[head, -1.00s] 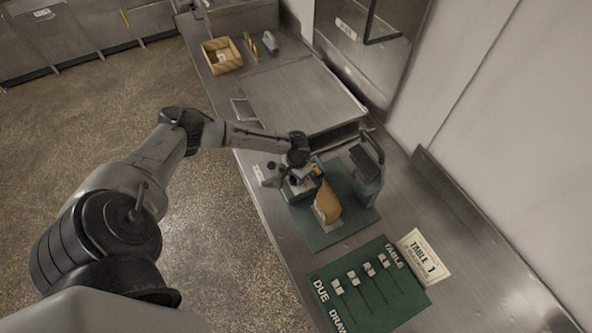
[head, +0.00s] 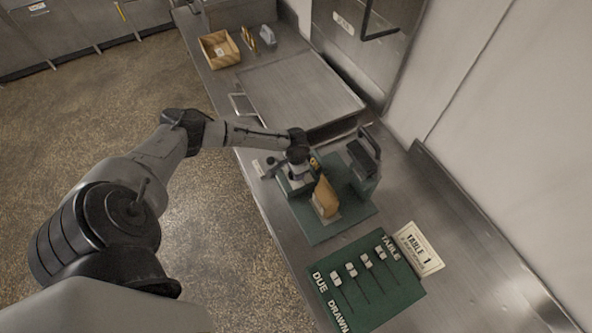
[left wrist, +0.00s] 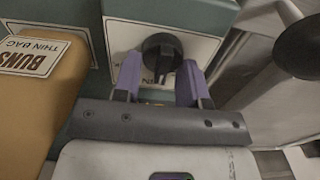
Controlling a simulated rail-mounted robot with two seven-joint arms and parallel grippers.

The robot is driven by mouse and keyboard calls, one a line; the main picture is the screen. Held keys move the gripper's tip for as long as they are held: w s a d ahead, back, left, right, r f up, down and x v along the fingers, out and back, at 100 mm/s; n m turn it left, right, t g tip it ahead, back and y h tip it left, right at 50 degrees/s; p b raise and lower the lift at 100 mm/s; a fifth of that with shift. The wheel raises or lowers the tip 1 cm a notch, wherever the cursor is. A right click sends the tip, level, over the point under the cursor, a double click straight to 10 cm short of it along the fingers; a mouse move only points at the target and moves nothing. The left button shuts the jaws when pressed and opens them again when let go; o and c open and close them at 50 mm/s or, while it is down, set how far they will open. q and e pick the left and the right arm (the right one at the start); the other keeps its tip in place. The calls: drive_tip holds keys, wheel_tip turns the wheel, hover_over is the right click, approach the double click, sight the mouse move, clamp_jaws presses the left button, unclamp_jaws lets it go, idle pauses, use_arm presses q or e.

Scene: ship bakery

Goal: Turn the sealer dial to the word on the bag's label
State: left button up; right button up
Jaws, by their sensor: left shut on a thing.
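The teal sealer (left wrist: 85,17) stands on a green mat (head: 330,229) on the steel counter. Its black dial (left wrist: 162,54) sits on a white plate whose words are mostly hidden or too small to read. My left gripper (left wrist: 160,82) has its purple fingers shut on the dial, one on each side. In the head view the left gripper (head: 298,178) hides the dial. An orange-brown bag (head: 325,199) stands beside the sealer. The bag's white label (left wrist: 32,53) shows upside down and reads "BUNS" and "THIN BAG". My right gripper is not in view.
A green board with sliders (head: 370,290) and a "TABLE 1" card (head: 418,248) lie nearer on the counter. A teal upright piece with a dark pad (head: 364,162) stands right of the gripper.

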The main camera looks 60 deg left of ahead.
use_arm(q)
drive_tip(key=o, duration=0.9)
wheel_tip(320, 180, up, 14)
drive_tip(key=shift+b, duration=0.35)
idle(0.5)
